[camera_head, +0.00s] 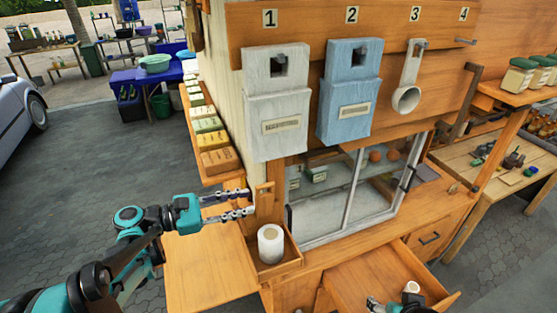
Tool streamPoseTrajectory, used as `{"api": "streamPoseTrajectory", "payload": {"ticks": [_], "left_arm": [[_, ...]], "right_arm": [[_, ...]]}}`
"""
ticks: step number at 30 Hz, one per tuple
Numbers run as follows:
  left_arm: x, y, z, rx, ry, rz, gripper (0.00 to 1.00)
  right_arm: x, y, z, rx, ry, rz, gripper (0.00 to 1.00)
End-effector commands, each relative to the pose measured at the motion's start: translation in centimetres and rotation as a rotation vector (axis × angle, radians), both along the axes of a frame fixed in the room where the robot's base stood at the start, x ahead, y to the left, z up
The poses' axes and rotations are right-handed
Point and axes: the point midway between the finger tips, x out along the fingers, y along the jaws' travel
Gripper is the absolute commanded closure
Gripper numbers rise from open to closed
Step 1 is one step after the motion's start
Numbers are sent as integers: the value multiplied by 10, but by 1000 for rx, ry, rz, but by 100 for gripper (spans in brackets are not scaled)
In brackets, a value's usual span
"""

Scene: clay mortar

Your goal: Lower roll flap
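A white roll (270,244) stands upright in a small open wooden holder (290,266) at the corner of the wooden stall. A small upright wooden piece (264,196) stands just behind the roll. A flat wooden panel (208,270) extends level to the left of the holder. I cannot tell for certain which wooden part is the roll flap. My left gripper (250,201) is open and seems empty, its fingers pointing right, close to the small upright piece; contact is unclear. My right gripper (384,304) shows only partly at the bottom, by the drawer, its fingers unclear.
An open drawer (440,296) juts out at the lower right with a small white object (411,287) there. A glass-fronted cabinet (335,205) stands behind the roll. Grey (277,100) and blue (349,90) boxes hang above. Soap-like blocks line a side shelf (220,176).

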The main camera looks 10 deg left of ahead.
Motion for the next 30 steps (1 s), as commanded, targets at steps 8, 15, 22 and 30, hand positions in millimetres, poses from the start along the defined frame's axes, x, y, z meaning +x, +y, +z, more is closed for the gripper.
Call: {"api": "streamPoseTrajectory", "payload": {"ticks": [8, 15, 22, 30], "left_arm": [[7, 7, 28, -128, 15, -2, 69], [29, -27, 27, -125, 15, -4, 69], [42, -45, 27, -124, 14, -1, 69], [44, -47, 26, -124, 14, 1, 69]], "right_arm": [[0, 0, 15, 0, 0, 0, 35], [0, 0, 20, 0, 0, 0, 35], [0, 0, 23, 0, 0, 0, 35], [0, 0, 23, 0, 0, 0, 35]]}}
